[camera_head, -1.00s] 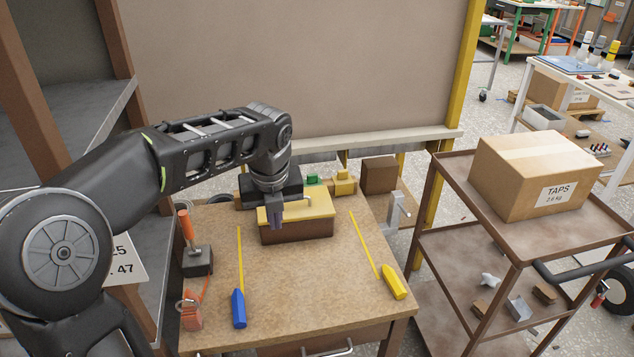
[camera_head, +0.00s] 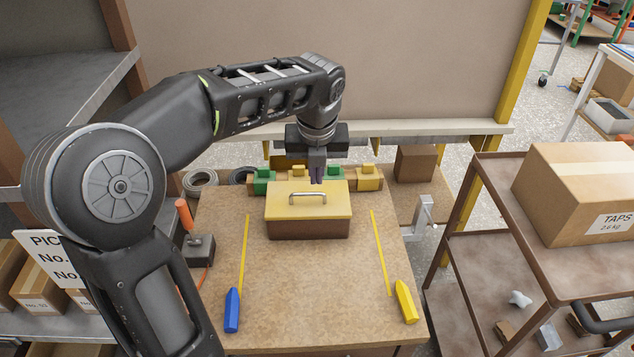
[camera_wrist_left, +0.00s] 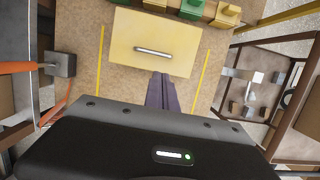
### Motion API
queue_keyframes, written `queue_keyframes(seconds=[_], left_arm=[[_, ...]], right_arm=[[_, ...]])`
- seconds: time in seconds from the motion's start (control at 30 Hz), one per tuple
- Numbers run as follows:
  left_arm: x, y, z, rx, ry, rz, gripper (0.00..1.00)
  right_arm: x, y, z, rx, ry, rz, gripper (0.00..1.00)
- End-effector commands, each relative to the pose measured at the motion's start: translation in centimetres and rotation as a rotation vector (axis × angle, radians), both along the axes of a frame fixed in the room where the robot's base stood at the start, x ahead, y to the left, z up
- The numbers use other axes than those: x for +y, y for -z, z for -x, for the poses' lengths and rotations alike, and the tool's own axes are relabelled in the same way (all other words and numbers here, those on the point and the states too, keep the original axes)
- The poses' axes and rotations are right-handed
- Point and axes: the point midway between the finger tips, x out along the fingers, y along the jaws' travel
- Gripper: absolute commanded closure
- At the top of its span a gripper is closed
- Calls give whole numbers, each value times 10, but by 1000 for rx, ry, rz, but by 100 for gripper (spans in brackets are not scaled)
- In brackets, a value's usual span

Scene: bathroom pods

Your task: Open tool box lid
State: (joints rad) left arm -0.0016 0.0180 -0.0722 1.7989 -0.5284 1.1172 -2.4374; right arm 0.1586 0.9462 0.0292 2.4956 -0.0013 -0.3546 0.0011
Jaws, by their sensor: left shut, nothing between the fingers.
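The tool box (camera_head: 308,228) is brown with a yellow lid (camera_head: 284,211) and stands on the wooden workbench, near its back. The lid is down on the box and has a metal handle on top. The yellow lid (camera_wrist_left: 182,61) and its handle also show in the left wrist view. My left gripper (camera_head: 317,178) points down over the back edge of the lid, behind the handle. Its fingers are together and hold nothing. In the left wrist view the closed fingers (camera_wrist_left: 163,80) overlap the edge of the lid. My right gripper is not in view.
Green and yellow blocks (camera_head: 368,177) line the back of the bench. A blue marker (camera_head: 232,310) and a yellow marker (camera_head: 405,301) lie at the front. An orange-handled tool (camera_head: 186,222) stands at left, a vise (camera_head: 424,217) at right. A brown cart (camera_head: 490,165) stands further right.

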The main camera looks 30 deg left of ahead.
Motion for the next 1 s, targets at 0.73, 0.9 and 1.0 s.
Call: queue_keyframes(seconds=[0.73, 0.9, 1.0], left_arm=[[14, 91, -18, 1, 0, 0, 100], [14, 91, -19, 0, 0, 0, 100], [14, 91, -19, 1, 0, 1, 100]], right_arm=[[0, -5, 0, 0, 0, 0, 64], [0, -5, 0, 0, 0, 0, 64], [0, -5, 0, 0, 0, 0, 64]])
